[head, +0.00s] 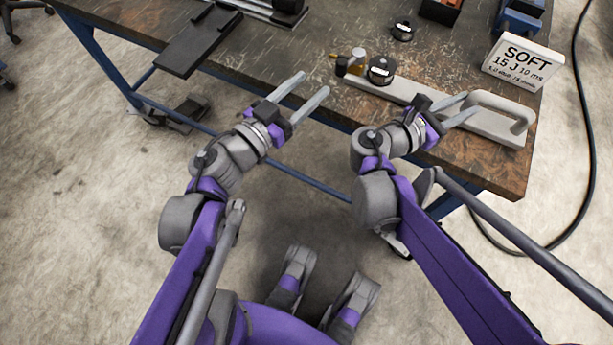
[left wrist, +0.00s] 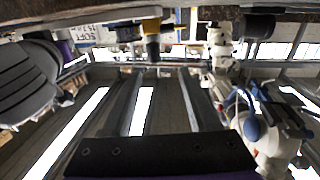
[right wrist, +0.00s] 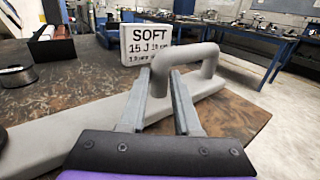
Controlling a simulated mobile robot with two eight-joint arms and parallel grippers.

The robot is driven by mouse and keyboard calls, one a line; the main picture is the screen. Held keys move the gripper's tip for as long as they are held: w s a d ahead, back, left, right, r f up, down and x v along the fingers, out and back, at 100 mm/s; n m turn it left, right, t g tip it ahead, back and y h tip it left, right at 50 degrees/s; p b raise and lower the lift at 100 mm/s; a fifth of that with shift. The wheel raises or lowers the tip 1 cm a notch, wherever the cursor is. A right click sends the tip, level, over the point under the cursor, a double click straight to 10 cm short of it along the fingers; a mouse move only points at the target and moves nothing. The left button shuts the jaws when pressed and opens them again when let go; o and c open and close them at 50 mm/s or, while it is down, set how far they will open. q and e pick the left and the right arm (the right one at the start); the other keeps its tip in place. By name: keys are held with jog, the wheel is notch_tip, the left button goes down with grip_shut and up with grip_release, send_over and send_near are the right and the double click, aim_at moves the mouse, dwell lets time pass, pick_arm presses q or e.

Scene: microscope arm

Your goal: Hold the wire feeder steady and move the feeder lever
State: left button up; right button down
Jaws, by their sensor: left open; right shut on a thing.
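The wire feeder is a long grey bar (head: 492,127) with a loop handle at its right end, lying along the table's near edge; the handle (right wrist: 207,50) fills the middle of the right wrist view. A black spool (head: 381,72) and a small yellow and dark part (head: 355,62), possibly the lever, are at its left end. That part also shows in the left wrist view (left wrist: 152,38). My right gripper (head: 471,103) is shut on the handle, its fingers at the near post. My left gripper (head: 315,82) is open and empty, left of the small part and apart from it.
A white sign reading SOFT (head: 523,63) stands behind the handle. A small black disc (head: 402,32) and a dark flat plate (head: 199,40) lie on the worn table (head: 300,45). The table's near edge runs just by my left gripper. The tabletop behind the feeder is mostly clear.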

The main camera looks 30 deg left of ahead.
pick_arm(q)
jog(key=s+a+f+n+g+y, duration=0.2)
jog(key=a+f+n+g+y, duration=0.3)
jog(key=a+y, duration=0.3)
jog(key=s+d+f+m+g+h, duration=0.1)
jog(key=s+d+f+g, duration=0.2)
jog(key=s+d+f, duration=0.1)
jog(key=s+d+f+m+g+h, duration=0.1)
jog(key=s+d+f+g, duration=0.3)
jog(key=f, duration=0.5)
jog(key=shift+s+d+f+h, duration=0.25)
jog(key=shift+s+h, duration=0.35)
jog(key=shift+s, duration=0.4)
jog(key=shift+a, duration=0.1)
